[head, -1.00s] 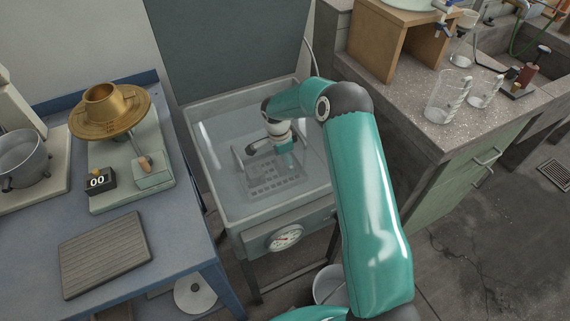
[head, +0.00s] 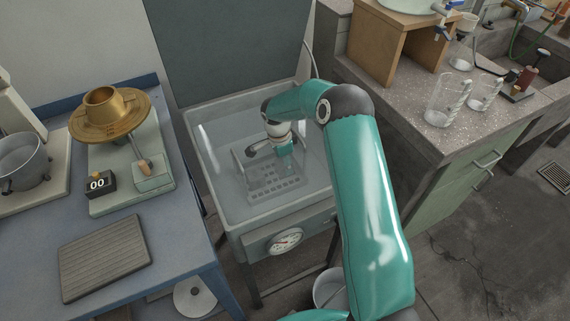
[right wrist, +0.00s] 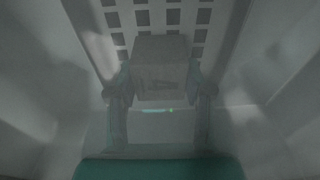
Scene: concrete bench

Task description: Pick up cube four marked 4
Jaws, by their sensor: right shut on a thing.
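A grey cube (right wrist: 160,55) is between the two fingers of my right gripper (head: 286,154) in the dim right wrist view. A faint dark mark on its near face looks like a 4, but it is blurred. The right gripper is shut on this cube and reaches down into a clear-walled tank (head: 225,213) in the head view. The cube cannot be made out clearly there. A perforated rack (head: 274,190) lies in the tank below the gripper, and its square holes (right wrist: 172,17) show behind the cube in the wrist view. My left gripper is not in view.
A gauge (head: 285,241) is on the tank's front. On the left, a blue table (head: 190,240) holds a brass piece (head: 101,112), a counter box (head: 98,183) and a ribbed plate (head: 104,256). Beakers (head: 443,104) stand on the right bench (head: 400,95).

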